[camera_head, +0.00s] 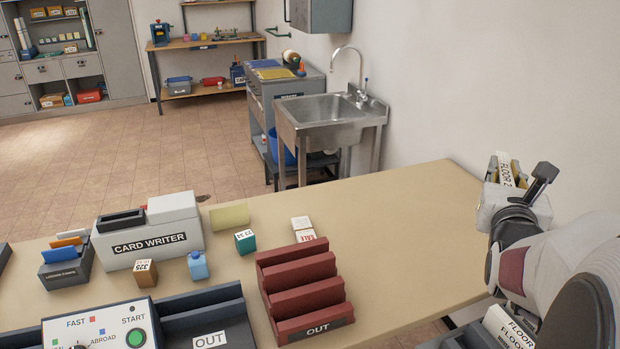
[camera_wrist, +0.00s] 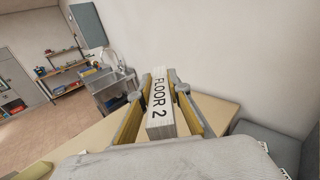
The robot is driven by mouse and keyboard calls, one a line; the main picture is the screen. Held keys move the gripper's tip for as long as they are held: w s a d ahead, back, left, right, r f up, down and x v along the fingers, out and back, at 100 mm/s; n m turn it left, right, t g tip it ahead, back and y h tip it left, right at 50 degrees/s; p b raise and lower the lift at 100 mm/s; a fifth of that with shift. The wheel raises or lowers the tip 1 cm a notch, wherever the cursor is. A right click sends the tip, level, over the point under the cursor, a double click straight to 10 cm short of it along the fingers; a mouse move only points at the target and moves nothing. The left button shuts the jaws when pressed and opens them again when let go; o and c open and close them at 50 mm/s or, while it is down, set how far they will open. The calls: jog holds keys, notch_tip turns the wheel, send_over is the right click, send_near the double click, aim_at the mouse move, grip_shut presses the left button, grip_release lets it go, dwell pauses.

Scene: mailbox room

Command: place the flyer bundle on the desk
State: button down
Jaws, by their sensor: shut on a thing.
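My gripper (camera_head: 510,170) is at the right, near the wall and the desk's right end. It is shut on a white paper bundle labelled FLOOR 2 (camera_wrist: 160,108). The yellow-padded fingers lie on both sides of the bundle in the wrist view. In the head view the bundle (camera_head: 505,174) is partly hidden by my gripper. It is held up, apart from the desk (camera_head: 410,220); its exact height is unclear. A small white block with red lettering (camera_head: 303,228) lies on the desk behind the red rack.
A red OUT rack (camera_head: 305,290), a card writer (camera_head: 150,232), a green box (camera_head: 245,242) and a blue bottle (camera_head: 198,265) stand on the desk. Another FLOOR-labelled bundle (camera_head: 508,328) sits at the lower right. The desk right of the red rack is clear.

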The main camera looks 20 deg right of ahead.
jog(key=w+d+f+n+t+y, duration=0.1)
jog(key=w+d+f+y, duration=0.1)
jog(key=w+d+f, duration=0.4)
jog(key=w+d+f+n+t+y, duration=0.1)
jog(key=w+d+f+n+y, duration=0.15)
jog(key=f, duration=0.55)
jog(key=w+d+f+n+t+y, duration=0.1)
jog(key=w+d+f, duration=0.35)
jog(key=f, duration=0.35)
jog(key=w+a+r+n+t+y, duration=0.1)
jog(key=w+a+r+n+y, duration=0.1)
jog(key=a+n+y, duration=0.3)
jog(key=a+y, duration=0.1)
jog(key=y, duration=0.1)
jog(key=shift+w+a+t+y, duration=0.2)
jog(key=shift+w+t+y, duration=0.1)
jog(key=shift+w+y, duration=0.05)
jog(key=shift+f, duration=0.1)
jog(key=shift+f, duration=2.4)
jog(key=shift+f, duration=2.3)
